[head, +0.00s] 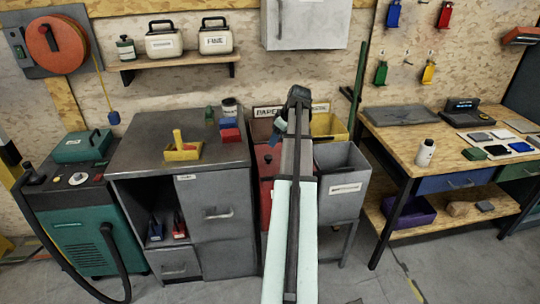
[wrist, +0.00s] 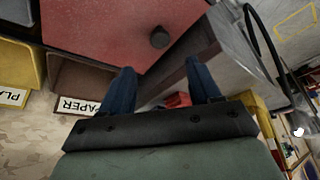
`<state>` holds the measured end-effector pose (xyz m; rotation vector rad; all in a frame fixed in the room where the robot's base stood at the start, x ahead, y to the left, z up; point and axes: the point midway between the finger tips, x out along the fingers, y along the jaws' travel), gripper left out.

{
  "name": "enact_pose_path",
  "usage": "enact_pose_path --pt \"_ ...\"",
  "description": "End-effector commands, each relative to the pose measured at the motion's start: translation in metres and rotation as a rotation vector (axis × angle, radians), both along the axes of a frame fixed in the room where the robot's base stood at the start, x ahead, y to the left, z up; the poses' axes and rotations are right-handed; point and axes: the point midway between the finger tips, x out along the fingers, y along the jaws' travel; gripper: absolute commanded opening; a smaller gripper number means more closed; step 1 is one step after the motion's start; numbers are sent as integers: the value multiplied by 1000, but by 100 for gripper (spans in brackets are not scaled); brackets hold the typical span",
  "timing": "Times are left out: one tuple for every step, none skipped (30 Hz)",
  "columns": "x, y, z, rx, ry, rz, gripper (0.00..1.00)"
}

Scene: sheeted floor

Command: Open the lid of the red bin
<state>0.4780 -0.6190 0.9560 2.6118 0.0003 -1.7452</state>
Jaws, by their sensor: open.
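The red bin (head: 267,185) stands between the grey cabinet and a grey bin, partly hidden behind my arm in the head view. In the wrist view its red lid (wrist: 100,30) fills the top, with a round dark knob (wrist: 160,38) on it. The lid looks shut. My gripper (wrist: 160,66) is open, its two blue fingers apart and nothing held between them. The knob shows just beyond the fingertips, roughly centred between them. In the head view my gripper (head: 260,142) is small and partly hidden at the arm's end, above the red bin.
The grey metal cabinet (head: 212,165) stands close on the left, with a yellow tray (head: 183,153) on top. A grey open bin (head: 343,185) is on the right. The brown PAPER bin (wrist: 85,75) and a yellow bin (head: 328,126) are behind. A wooden workbench (head: 400,125) stands further right.

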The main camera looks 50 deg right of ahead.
Motion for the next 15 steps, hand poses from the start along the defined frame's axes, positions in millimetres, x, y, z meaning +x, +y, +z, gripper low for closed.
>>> enact_pose_path --pt "4 0 -8 1 1 0 62" --pt "5 0 -13 2 1 1 62" --pt "8 0 -20 2 1 0 62" --pt "10 0 -25 2 1 0 62" --pt "12 0 -29 1 1 -1 62" --pt "14 0 -35 2 1 0 62" --pt "16 0 -40 2 1 0 62" --pt "18 0 -45 2 1 0 62" --pt "21 0 -51 1 1 0 62" --pt "23 0 -55 2 1 1 62" --pt "25 0 -59 2 1 1 62" --pt "27 0 -65 2 1 1 62" --pt "29 0 -69 1 1 0 62" --pt "30 0 -73 1 1 0 62" --pt "32 0 -77 1 1 0 62"
